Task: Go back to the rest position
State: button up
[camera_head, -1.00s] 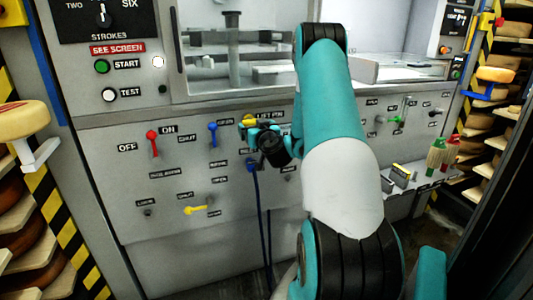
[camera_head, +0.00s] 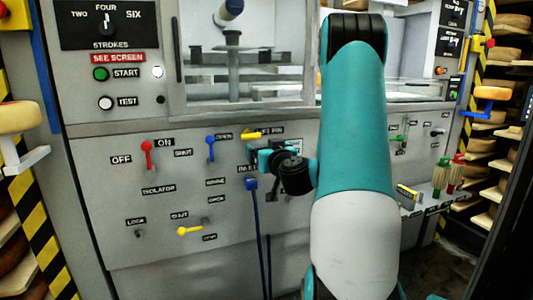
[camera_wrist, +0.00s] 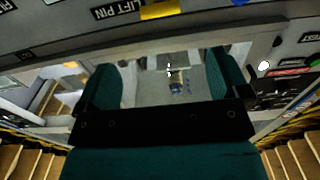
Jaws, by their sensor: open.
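My gripper (camera_head: 262,160) is in front of the grey control panel (camera_head: 120,200), just below the yellow lift pin handle (camera_head: 250,135). In the wrist view my gripper (camera_wrist: 170,85) has its two teal fingers wide apart with nothing between them. The lift pin handle shows at the top of that view (camera_wrist: 160,10), apart from the fingers. My arm rises from the lower right and bends at a high elbow.
The window (camera_head: 270,70) is above. Cheese shelves (camera_head: 500,150) stand right; a cheese wheel (camera_head: 20,117) is left.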

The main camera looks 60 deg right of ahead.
dwell(0.3)
jog(key=w+a+r+n+t+y, duration=0.1)
jog(key=w+a+n+y, duration=0.25)
jog(key=a, duration=0.35)
jog(key=w+a+n+t+y, duration=0.1)
jog(key=w+a+n+y, duration=0.1)
jog(key=w+a+y, duration=0.4)
jog(key=s+a+f+n+g+y, duration=0.1)
jog(key=s+a+n+g+y, duration=0.2)
jog(key=a, duration=0.7)
jog(key=s+a+f+n+g+y, duration=0.1)
jog(key=a+n+g+y, duration=0.3)
jog(key=a, duration=0.7)
jog(key=s+a+f+n+g+y, duration=0.15)
jog(key=s+a+g, duration=0.25)
jog(key=s+a, duration=0.4)
jog(key=s+a+g+h, duration=0.3)
jog(key=s+a+g, duration=0.15)
jog(key=s, duration=0.75)
notch_tip(320, 180, up, 25)
jog(key=g+p, duration=0.1)
jog(key=p, duration=2.4)
jog(key=shift+s+d+p, duration=0.25)
jog(key=shift+d+p, duration=0.1)
jog(key=shift+d, duration=0.1)
